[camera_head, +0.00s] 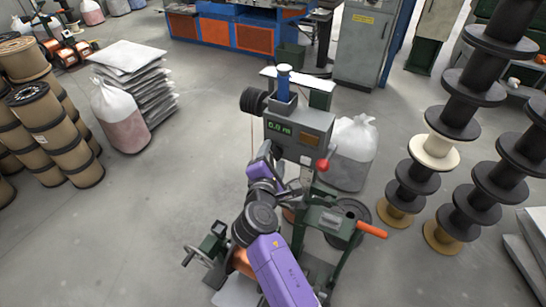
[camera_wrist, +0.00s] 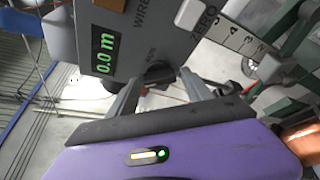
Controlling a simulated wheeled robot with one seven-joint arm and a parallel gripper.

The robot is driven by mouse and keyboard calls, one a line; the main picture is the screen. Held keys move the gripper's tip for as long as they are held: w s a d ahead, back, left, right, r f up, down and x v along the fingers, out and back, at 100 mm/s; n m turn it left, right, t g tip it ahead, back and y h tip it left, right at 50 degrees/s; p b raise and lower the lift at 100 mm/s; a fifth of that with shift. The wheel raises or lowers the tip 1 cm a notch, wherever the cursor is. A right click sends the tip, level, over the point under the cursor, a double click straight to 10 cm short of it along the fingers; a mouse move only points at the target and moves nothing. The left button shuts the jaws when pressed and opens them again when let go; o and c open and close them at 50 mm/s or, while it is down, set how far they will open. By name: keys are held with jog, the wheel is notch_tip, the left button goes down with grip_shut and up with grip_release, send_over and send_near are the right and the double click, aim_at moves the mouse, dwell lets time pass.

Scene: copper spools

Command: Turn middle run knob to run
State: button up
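The grey machine box (camera_head: 298,130) stands at the centre of the head view, its green display (camera_head: 280,128) reading about 0.0 m. In the wrist view the same display (camera_wrist: 105,53) reads 0.0 m. A dark run knob (camera_wrist: 158,72) sits at the box's lower edge beside a small label that seems to read RUN. My gripper (camera_wrist: 161,80) is open, with one finger on each side of the knob. The left fingertip looks close to the knob; whether it touches is unclear. In the head view my arm hides the knob and the fingers.
A pale part (camera_wrist: 188,13) sits by the ZERO label, near a white numbered scale (camera_wrist: 240,40). A red-ball lever (camera_head: 322,165) and an orange handle (camera_head: 371,230) stick out at the machine's right. Black spools (camera_head: 470,87) stand further right, with open floor around.

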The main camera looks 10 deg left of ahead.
jog(key=c, duration=1.1)
jog(key=shift+f, duration=0.1)
